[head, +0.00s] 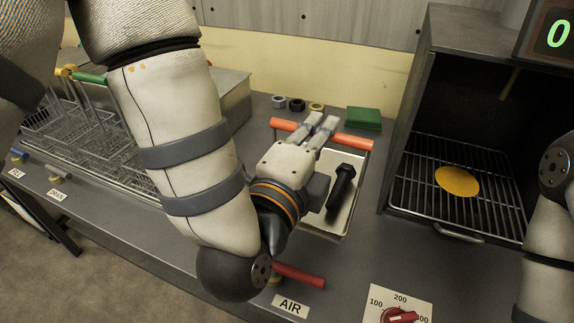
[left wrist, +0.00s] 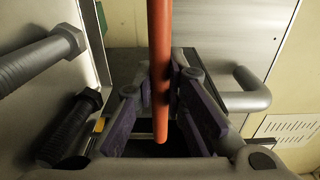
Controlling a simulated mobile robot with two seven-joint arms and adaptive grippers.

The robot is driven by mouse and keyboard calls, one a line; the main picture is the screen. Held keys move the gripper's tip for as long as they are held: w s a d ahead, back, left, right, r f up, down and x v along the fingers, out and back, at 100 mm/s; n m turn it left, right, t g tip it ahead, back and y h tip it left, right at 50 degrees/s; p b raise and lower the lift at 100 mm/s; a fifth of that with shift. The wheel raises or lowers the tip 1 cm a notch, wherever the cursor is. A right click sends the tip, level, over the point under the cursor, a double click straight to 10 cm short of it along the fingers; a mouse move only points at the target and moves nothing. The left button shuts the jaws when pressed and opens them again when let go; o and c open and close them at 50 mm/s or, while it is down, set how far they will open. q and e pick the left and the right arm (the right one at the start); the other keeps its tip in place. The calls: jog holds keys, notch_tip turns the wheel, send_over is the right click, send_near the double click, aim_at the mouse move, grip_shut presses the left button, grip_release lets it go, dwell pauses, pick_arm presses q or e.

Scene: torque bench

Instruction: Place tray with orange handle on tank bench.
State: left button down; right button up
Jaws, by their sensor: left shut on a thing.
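A shallow metal tray (head: 338,219) with an orange handle (head: 347,141) along its far side rests on the grey bench in the head view. A black bolt (head: 342,186) lies in it. My left gripper (head: 318,127) reaches over the tray with its fingers at the handle. In the left wrist view the fingers (left wrist: 161,105) are closed around the orange bar (left wrist: 160,50). My left wrist and forearm hide the tray's left part. My right gripper is out of view.
An open oven (head: 465,200) with a wire rack and a yellow disc (head: 457,181) stands right of the tray. Wire baskets (head: 95,135) stand at left. Nuts (head: 297,105) and a green block (head: 364,119) lie behind. A red dial (head: 400,315) is in front.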

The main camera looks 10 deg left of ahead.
pick_arm(q)
jog(key=w+a+f, duration=0.1)
jog(key=w, duration=0.1)
jog(key=w+a+f, duration=0.2)
jog(key=w+a, duration=0.1)
jog(key=shift+w, duration=0.3)
jog(key=f, duration=0.1)
jog(key=w+a+f+b, duration=0.1)
jog(key=f, duration=0.1)
jog(key=w+f, duration=0.1)
jog(key=shift+w+a+f+b, duration=0.15)
jog(key=shift+w+a+b, duration=0.1)
jog(key=shift+a+b, duration=0.1)
jog(key=f, duration=0.1)
jog(key=w+f, duration=0.1)
jog(key=f, duration=0.1)
jog(key=a+f+b, duration=0.1)
jog(key=shift+w+f, duration=0.15)
jog(key=shift+f, duration=0.05)
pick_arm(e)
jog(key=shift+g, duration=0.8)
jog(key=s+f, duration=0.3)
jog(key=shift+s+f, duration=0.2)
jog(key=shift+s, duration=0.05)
pick_arm(q)
jog(key=shift+f, duration=0.1)
jog(key=c, duration=1.6)
grip_release()
jog(key=shift+f, duration=0.1)
jog(key=shift+c, duration=0.2)
